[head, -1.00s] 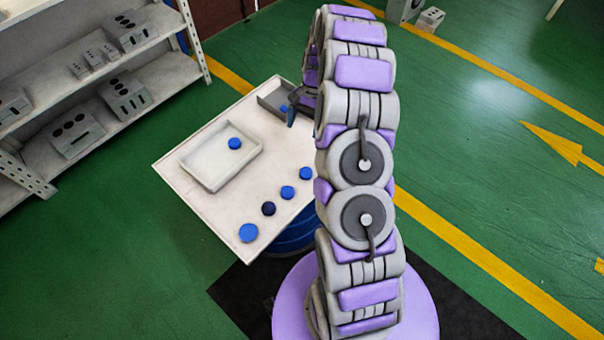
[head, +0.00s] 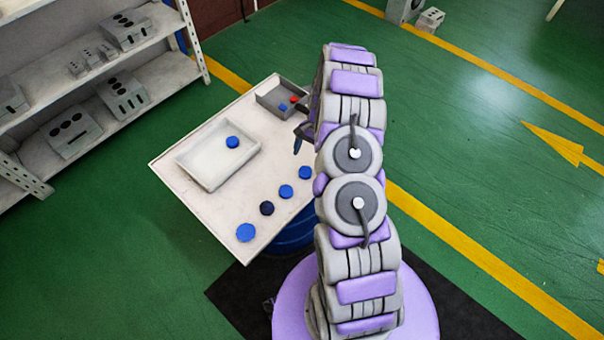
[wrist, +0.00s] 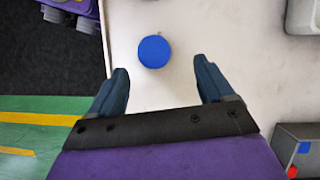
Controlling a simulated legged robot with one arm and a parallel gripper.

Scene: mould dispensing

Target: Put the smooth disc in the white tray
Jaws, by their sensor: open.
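Another blue disc (head: 233,142) lies in the white tray (head: 186,165). I cannot tell from the head view which is smooth. My gripper (head: 300,138) is above the table's right side, open and empty. In the wrist view a plain-topped blue disc (wrist: 154,51) lies just ahead of my open gripper (wrist: 161,68), between the lines of its fingers. The white tray's corner (wrist: 303,20) shows at top right.
A grey bin (head: 268,101) at the table's back holds a blue block (head: 283,107) and a red piece (head: 294,99); its edge also shows in the wrist view (wrist: 300,133). Shelves (head: 85,140) stand at left. The table between tray and disc row is clear.

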